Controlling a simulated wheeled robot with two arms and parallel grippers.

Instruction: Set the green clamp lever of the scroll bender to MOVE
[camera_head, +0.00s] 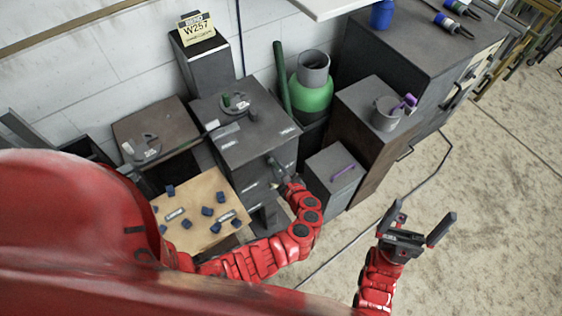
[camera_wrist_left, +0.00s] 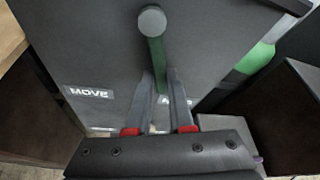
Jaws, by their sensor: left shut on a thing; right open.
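The scroll bender looks like a dark grey cabinet (camera_head: 248,150) in the head view. Its clamp lever (camera_wrist_left: 157,55), a green shaft with a grey round knob, shows in the left wrist view. A white MOVE label (camera_wrist_left: 88,92) is on the dark face to the left of the lever. A second label (camera_wrist_left: 163,100) shows partly between my fingers; its word is mostly hidden. My left gripper (camera_head: 274,164) is at the cabinet's front, its two fingers around the green shaft and shut on it. My right gripper (camera_head: 424,212) is open and empty, off to the right above the floor.
A wooden board (camera_head: 200,205) with several blue blocks is left of my left arm. A green cylinder (camera_head: 311,95) stands behind. Open floor (camera_head: 500,200) lies right.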

